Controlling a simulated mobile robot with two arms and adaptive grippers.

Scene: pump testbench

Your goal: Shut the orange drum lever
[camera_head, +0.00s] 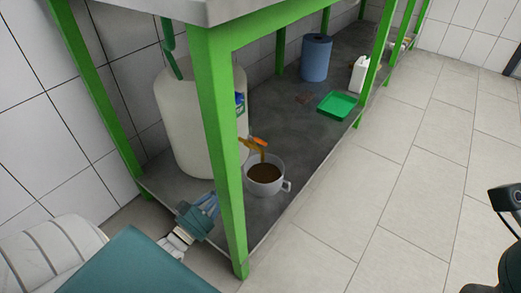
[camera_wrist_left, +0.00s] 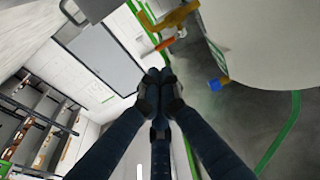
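A large white drum (camera_head: 185,110) stands on the lower shelf, partly behind a green table leg. Its orange lever (camera_head: 259,140) sits at the tap, above a white cup (camera_head: 280,184) holding brown liquid. A brown stream runs from the tap into the cup. In the left wrist view, the orange lever (camera_wrist_left: 166,43) lies just beyond my fingertips, beside the brass-coloured tap (camera_wrist_left: 180,15) and drum (camera_wrist_left: 270,45). My left gripper (camera_wrist_left: 155,78) has its dark fingers together and looks empty. In the head view it is low left of the leg, partly hidden. Only dark parts at the right edge show of my right arm.
The green table leg (camera_head: 220,150) stands between my left gripper and the cup. A green tray (camera_head: 338,104), blue roll (camera_head: 316,58) and white bottle (camera_head: 359,74) are farther back on the shelf. The tiled floor on the right is clear.

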